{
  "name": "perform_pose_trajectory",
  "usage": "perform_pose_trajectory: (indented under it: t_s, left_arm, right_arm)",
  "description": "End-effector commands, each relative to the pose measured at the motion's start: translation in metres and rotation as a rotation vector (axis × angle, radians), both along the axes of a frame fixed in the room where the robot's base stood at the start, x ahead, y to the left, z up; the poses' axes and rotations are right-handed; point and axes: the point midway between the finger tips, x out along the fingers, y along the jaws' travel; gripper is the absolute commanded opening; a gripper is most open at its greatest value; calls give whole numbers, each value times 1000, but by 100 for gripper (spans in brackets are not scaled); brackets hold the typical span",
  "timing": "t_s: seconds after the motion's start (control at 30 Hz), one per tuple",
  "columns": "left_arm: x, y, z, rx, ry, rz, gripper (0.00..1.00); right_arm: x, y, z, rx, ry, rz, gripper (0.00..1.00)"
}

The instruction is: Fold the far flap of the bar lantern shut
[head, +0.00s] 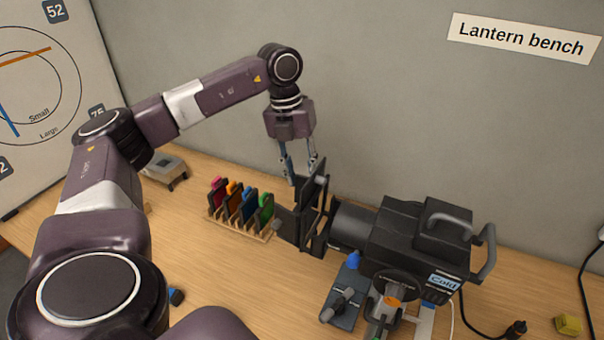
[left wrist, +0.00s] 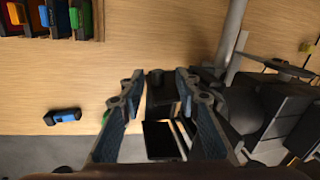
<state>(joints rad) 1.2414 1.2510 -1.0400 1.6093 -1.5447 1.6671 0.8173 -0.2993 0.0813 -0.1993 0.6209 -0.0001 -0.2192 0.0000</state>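One flap (head: 315,188) stands upright at the far side, and another (head: 290,225) sticks out to the left. My left gripper (head: 301,174) points down just above and beside the upright flap, with its fingers apart. In the left wrist view, dark flap parts (left wrist: 160,140) show between the spread fingers (left wrist: 158,85); contact cannot be told. My right gripper is not in view.
A wooden rack (head: 240,226) of coloured framed filters stands left of the flaps. A grey device (head: 168,172) sits behind it. A blue-and-black piece (head: 176,297) lies near the front left. A yellow block (head: 567,324) and a cable are at the right. Bare bench lies in front of the rack.

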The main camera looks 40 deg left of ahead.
Motion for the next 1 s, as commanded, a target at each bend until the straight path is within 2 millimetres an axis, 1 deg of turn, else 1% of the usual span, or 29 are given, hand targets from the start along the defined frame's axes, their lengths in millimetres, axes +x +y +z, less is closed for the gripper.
perform_pose_trajectory:
  t_s: [0.23,0.37,0.47,0.7,0.8,0.9,1.0]
  left_arm:
    - [0,1,2,0,-2,1,30]
    - [0,2,13,0,-4,2,30]
    - [-1,5,30,0,-6,1,30]
    - [-4,13,81,-2,-7,1,30]
    - [-6,16,98,-2,-4,1,30]
    - [-7,18,110,-1,-3,0,30]
    - [-8,19,116,-1,0,0,30]
  right_arm:
    - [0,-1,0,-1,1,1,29]
    - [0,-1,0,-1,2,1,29]
    - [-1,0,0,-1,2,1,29]
    - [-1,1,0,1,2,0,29]
    - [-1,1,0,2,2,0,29]
    - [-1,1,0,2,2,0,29]
    - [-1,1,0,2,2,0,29]
